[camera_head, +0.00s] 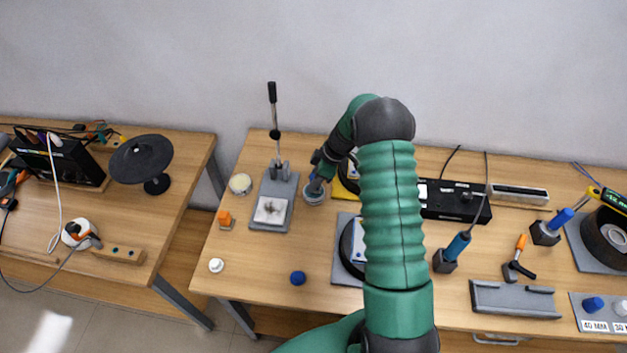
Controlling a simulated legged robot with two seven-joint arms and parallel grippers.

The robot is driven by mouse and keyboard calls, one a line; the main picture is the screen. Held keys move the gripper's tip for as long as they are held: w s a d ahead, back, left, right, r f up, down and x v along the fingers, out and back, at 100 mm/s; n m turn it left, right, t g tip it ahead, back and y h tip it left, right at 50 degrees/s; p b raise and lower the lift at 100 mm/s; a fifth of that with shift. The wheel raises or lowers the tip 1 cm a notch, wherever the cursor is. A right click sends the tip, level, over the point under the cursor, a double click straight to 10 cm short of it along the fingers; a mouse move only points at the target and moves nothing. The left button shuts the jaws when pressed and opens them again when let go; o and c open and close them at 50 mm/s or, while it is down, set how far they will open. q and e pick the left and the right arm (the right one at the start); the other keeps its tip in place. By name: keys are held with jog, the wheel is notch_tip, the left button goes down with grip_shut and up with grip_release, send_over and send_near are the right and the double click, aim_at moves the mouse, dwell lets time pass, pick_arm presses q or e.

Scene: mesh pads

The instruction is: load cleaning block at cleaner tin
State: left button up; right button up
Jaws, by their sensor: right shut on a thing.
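My right gripper (317,179) reaches down over the left part of the near table, at a small round grey tin (313,198). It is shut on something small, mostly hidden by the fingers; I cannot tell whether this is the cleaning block. The gripper's tip is over the tin, but I cannot tell whether the held thing touches it. Another shallow round tin with a cream top (240,184) stands further left. I cannot tell for certain which is the cleaner tin. My left gripper is not in view.
A grey lever press (256,217) stands just left of the gripper. My green arm hides part of a grey pad (345,273). The front left tabletop is mostly clear.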

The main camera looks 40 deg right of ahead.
jog(key=shift+a+r, duration=0.1)
jog(key=shift+a, duration=0.1)
jog(key=shift+d+f, duration=0.1)
jog(key=shift+f, duration=0.15)
jog(key=shift+f, duration=0.2)
dwell(0.5)
jog(key=shift+f+p, duration=0.1)
jog(key=shift+p, duration=0.2)
dwell(1.5)
notch_tip(320, 180, up, 3)
jog(key=p, duration=0.3)
notch_tip(320, 180, up, 4)
jog(key=p, duration=0.5)
dwell(0.4)
